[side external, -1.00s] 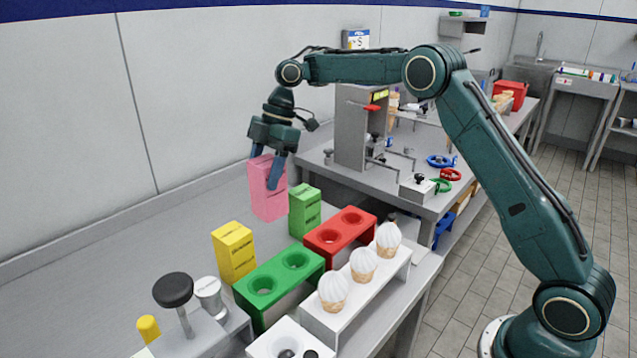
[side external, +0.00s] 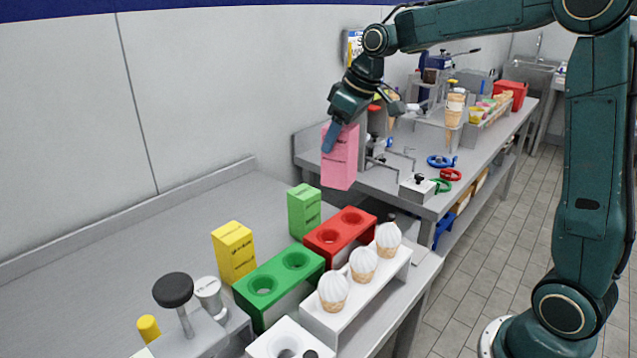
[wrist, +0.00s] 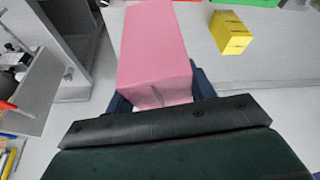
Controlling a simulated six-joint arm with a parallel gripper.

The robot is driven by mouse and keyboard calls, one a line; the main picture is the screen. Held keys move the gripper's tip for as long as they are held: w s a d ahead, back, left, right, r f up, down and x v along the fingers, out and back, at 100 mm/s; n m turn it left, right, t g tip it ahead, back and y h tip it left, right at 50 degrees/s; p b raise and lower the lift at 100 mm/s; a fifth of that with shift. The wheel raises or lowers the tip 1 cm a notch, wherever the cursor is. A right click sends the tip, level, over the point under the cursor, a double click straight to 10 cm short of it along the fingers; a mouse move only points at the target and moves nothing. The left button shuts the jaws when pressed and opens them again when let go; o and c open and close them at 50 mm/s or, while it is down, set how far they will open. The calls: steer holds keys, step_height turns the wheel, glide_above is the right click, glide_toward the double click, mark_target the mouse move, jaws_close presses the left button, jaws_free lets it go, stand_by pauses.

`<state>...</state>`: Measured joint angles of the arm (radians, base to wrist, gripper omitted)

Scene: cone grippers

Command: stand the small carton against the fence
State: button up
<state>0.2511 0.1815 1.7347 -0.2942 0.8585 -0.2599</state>
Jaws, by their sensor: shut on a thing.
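My gripper (side external: 333,135) is shut on the pink carton (side external: 341,168) and holds it in the air, above and beyond the far end of the near table. In the wrist view the pink carton (wrist: 153,48) lies between the blue fingers (wrist: 162,95). A green carton (side external: 304,210) and a yellow carton (side external: 233,250) stand upright on the near table. The yellow carton also shows in the wrist view (wrist: 231,36). A low grey raised strip (side external: 120,215) runs along this table's wall side; I cannot tell whether it is the fence.
Beside the cartons stand a green holed block (side external: 279,284), a red holed block (side external: 326,243) and a white rack (side external: 385,283) with cones. A tamper (side external: 173,285) is at the front. The second bench (side external: 425,206) is behind. The table's wall side is largely clear.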

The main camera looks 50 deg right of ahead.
steer(key=s+d+f+n+g+y, duration=0.3)
steer(key=s+d+f+n, duration=0.6)
steer(key=s+n, duration=0.4)
steer(key=shift+n+g, duration=0.6)
steer(key=shift+n, duration=0.4)
steer(key=shift+s+d+f, duration=0.1)
steer(key=shift+f, duration=0.05)
step_height(320, 180, down, 8)
steer(key=shift+f, duration=0.1)
stand_by(0.3)
steer(key=o, duration=1.1)
